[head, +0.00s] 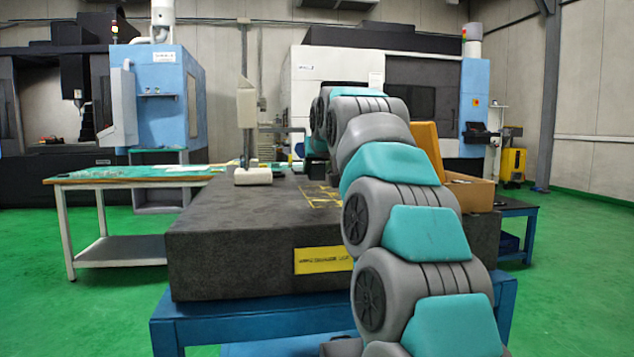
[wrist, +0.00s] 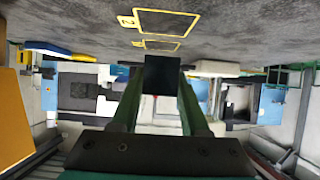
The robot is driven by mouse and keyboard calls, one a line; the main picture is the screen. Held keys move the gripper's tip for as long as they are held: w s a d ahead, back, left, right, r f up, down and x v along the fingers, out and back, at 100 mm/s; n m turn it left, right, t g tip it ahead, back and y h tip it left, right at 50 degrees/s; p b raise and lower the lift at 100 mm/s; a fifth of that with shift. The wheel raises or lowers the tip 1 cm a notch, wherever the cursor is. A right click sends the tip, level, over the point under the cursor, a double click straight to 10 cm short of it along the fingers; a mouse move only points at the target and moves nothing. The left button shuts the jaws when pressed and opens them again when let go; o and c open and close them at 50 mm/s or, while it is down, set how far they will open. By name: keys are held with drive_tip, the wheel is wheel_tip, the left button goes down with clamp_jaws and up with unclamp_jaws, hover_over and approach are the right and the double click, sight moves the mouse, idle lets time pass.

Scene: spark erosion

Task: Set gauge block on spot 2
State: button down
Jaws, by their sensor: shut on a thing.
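In the wrist view, which looks upside down, my gripper (wrist: 161,84) is shut on a dark block, the gauge block (wrist: 163,73), held between two green fingers. The grey granite plate (wrist: 240,30) fills the top of that view. Spot 2 (wrist: 166,22) is a yellow outlined square on it, with a label that looks like a 2. A second yellow outline (wrist: 162,45) lies close to the block in the picture; its label is too small to read. The block appears clear of the plate. In the head view my arm hides the gripper and block; yellow lines (head: 318,193) show on the plate.
A height gauge (head: 246,110) with a pale base stands on the granite plate (head: 240,235), left of my arm. An open orange-brown box (head: 470,193) is at the right. A bench (head: 130,174) with a green top stands at the left.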

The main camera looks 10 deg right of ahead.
sight(318, 178)
drive_tip(key=shift+f, duration=1.65)
drive_tip(key=shift+f, duration=0.15)
drive_tip(key=shift+c, duration=2)
unclamp_jaws()
drive_tip(key=shift+r, duration=0.2)
drive_tip(key=v, duration=1.2)
drive_tip(key=shift+s+f+b, duration=0.1)
drive_tip(key=shift+b, duration=0.3)
